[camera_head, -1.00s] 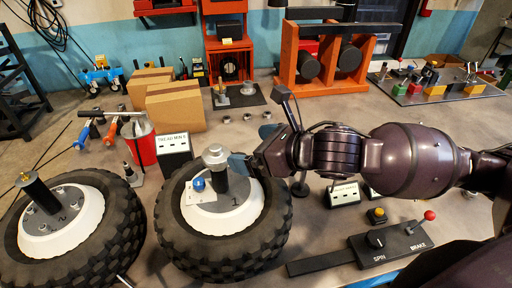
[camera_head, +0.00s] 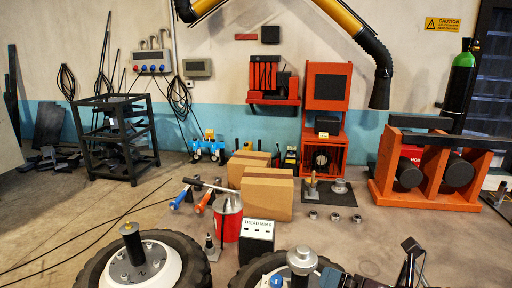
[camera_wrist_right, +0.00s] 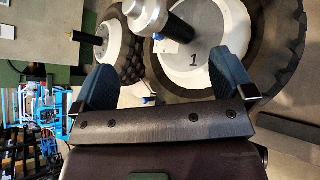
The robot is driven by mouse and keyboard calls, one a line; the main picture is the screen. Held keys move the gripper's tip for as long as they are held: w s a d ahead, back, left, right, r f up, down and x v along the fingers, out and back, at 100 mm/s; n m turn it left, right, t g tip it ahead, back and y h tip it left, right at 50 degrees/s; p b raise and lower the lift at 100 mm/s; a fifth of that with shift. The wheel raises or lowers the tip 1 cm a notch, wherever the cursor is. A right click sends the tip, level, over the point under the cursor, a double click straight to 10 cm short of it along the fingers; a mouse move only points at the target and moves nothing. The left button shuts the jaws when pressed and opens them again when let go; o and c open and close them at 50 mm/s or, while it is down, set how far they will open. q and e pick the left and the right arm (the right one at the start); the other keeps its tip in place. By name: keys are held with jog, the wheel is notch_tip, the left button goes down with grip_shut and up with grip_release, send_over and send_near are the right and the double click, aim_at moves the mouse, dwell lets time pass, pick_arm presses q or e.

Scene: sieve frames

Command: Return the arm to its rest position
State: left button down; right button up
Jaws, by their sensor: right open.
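My right gripper (camera_wrist_right: 167,78) is open in the right wrist view, its two blue fingers wide apart with nothing between them. It hangs above and beside the tire marked 1 (camera_wrist_right: 285,85), which has a white hub and a central post with a silver cap (camera_head: 302,261). In the head view, only part of my right gripper and wrist (camera_head: 345,280) shows at the bottom edge, beside that tire (camera_head: 245,270). My left gripper is not in view.
Behind the tires stand a tread-gauge box (camera_head: 257,235), a red can (camera_head: 228,222) and cardboard boxes (camera_head: 266,195). An orange rack (camera_head: 435,175) stands at the right and a black metal frame (camera_head: 118,140) at the left. Open floor lies at the left.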

jog(key=s+d+f+m+g+h, duration=0.4)
jog(key=s+f+m, duration=0.5)
jog(key=m, duration=0.8)
jog(key=s+d+f+m+g+h, duration=0.35)
jog(key=s+d+f+m, duration=0.45)
jog(key=m, duration=0.8)
jog(key=w+f+t, duration=0.1)
jog(key=f+t, duration=0.1)
jog(key=f, duration=0.2)
jog(key=w+a+f+t+y+b, duration=0.1)
jog(key=w+f+t, duration=0.1)
jog(key=f, duration=0.2)
jog(key=w+a+f+t, duration=0.1)
jog(key=w+f+t, duration=0.1)
jog(key=f, duration=0.2)
jog(key=shift+t, duration=0.35)
jog(key=shift+w+f+t+y+b, duration=0.15)
jog(key=shift+f+t+y+b, duration=0.15)
jog(key=shift+f+t, duration=0.25)
